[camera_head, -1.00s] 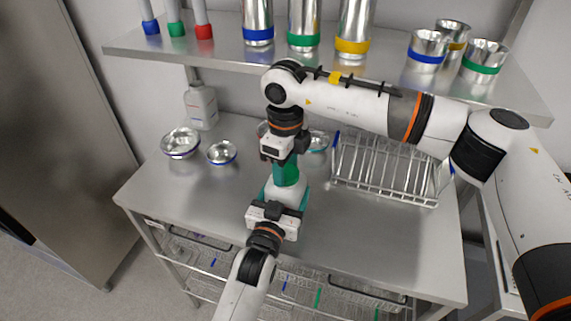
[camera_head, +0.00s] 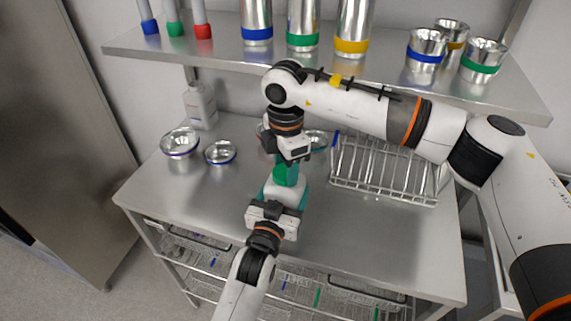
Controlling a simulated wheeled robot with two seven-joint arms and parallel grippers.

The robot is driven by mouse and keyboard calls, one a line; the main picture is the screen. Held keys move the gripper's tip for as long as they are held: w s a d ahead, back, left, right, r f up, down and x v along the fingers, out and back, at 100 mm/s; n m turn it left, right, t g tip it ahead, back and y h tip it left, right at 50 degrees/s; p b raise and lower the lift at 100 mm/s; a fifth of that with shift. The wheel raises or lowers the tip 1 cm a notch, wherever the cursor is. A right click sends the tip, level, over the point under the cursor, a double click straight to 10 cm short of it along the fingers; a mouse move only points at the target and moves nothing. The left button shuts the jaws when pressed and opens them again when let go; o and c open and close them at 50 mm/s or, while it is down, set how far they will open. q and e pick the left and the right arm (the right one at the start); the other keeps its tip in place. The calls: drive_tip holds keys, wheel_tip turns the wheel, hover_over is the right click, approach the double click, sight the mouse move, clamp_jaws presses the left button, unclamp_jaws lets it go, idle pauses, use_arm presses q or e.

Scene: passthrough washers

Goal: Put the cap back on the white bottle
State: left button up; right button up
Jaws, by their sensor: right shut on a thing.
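The white bottle (camera_head: 283,195) stands upright near the middle of the steel table, its base hidden by my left gripper. My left gripper (camera_head: 284,199) comes in from the front, with teal fingers along both sides of the bottle, seemingly closed on it. The green cap (camera_head: 286,175) is directly above the bottle, in line with it. My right gripper (camera_head: 287,162) points down from above and is shut on the cap. I cannot tell whether the cap is fully seated.
Metal bowls (camera_head: 180,143) and a white jug (camera_head: 201,106) stand at the left. A wire rack (camera_head: 385,175) is at the right. The overhead shelf (camera_head: 390,75) holds steel cylinders and cups. The table front right (camera_head: 390,240) is clear.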

drive_tip(key=m, duration=0.8)
drive_tip(key=o, duration=0.9)
drive_tip(key=shift+r, duration=2.3)
